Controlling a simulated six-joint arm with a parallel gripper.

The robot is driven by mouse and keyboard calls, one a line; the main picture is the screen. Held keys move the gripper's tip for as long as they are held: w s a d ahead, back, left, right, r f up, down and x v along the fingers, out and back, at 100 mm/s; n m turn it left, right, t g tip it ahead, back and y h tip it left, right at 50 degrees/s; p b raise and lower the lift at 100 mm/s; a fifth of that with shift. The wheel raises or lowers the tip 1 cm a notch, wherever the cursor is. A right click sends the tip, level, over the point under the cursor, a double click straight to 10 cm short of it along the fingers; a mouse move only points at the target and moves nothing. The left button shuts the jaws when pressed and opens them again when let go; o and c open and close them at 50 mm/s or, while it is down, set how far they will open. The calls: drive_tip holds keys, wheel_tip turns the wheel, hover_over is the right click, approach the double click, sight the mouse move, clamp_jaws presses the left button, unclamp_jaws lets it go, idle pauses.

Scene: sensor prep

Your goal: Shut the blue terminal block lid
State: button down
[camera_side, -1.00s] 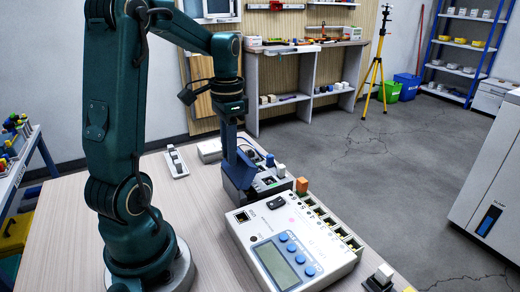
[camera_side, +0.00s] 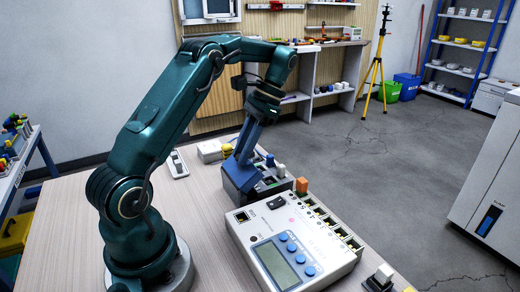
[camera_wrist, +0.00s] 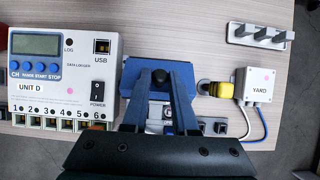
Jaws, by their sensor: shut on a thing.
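The blue terminal block (camera_side: 238,187) sits on the table behind the data logger in the side view. In the side view my gripper (camera_side: 243,158) comes down tilted at the block's left side. Small terminals show below the lid in the wrist view, so it does not cover the whole block. The lid's exact angle is hidden by my fingers.
The white data logger (camera_side: 290,245) stands close beside the block, with an orange cube (camera_side: 302,184) at its back edge. A grey switch strip (camera_side: 178,164) lies at the back left.

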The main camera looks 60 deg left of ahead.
drive_tip(key=shift+w+f+g, duration=0.1)
drive_tip(key=shift+w+g, duration=0.1)
drive_tip(key=shift+g, duration=0.2)
idle(0.4)
drive_tip(key=c, duration=0.7)
unclamp_jaws()
drive_tip(key=shift+s, duration=0.1)
